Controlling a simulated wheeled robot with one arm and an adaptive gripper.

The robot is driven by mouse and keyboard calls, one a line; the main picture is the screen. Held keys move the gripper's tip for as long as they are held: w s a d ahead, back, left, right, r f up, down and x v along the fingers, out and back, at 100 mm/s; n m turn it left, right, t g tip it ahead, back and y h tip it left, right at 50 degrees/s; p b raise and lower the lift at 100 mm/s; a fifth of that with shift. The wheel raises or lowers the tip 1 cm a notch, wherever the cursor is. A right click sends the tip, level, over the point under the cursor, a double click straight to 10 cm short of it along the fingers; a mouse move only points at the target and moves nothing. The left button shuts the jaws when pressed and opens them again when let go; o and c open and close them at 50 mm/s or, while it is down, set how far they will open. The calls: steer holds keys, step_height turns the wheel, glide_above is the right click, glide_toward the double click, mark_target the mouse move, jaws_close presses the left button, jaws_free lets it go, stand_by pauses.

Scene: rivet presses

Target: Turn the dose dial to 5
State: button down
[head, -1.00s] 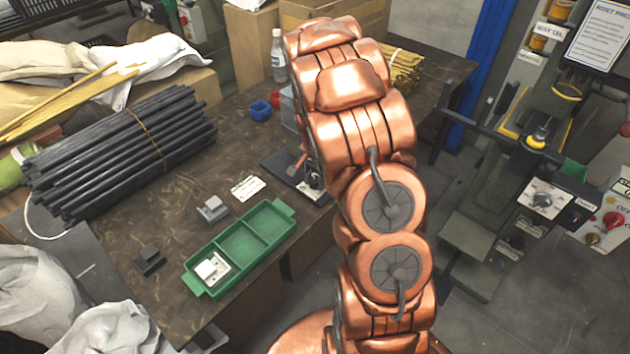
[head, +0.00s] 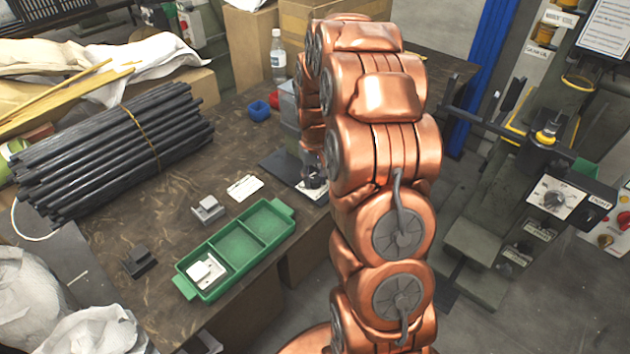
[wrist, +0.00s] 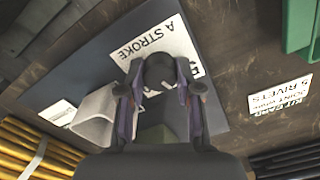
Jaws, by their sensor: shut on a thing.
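In the wrist view, a round black knob (wrist: 158,70) with a small white mark sits between the fingers of my gripper (wrist: 160,77). The fingers are shut on its two sides. A white plate (wrist: 155,45) lettered "A STROKE" lies beside the knob, partly covered by it. No dial number can be read. In the head view, my gripper (head: 312,178) is low at the small press on the bench, largely behind my arm, and the knob is hidden there. Another dial (head: 553,199) with a scale is on a box at the right, away from my gripper.
A green tray (head: 268,213) with a pale block stands on the bench (head: 130,215), near small grey blocks (head: 208,208) and a card (head: 245,187). Black rods (head: 110,155) lie at the left. A bottle (head: 278,57) and blue cup (head: 259,110) stand behind.

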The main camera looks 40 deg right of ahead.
mark_target(316, 179)
steer(key=n, duration=0.5)
steer(key=shift+b, duration=0.4)
steer(key=shift+n, duration=0.3)
steer(key=c, duration=0.8)
jaws_free()
step_height(316, 179, up, 12)
stand_by(0.6)
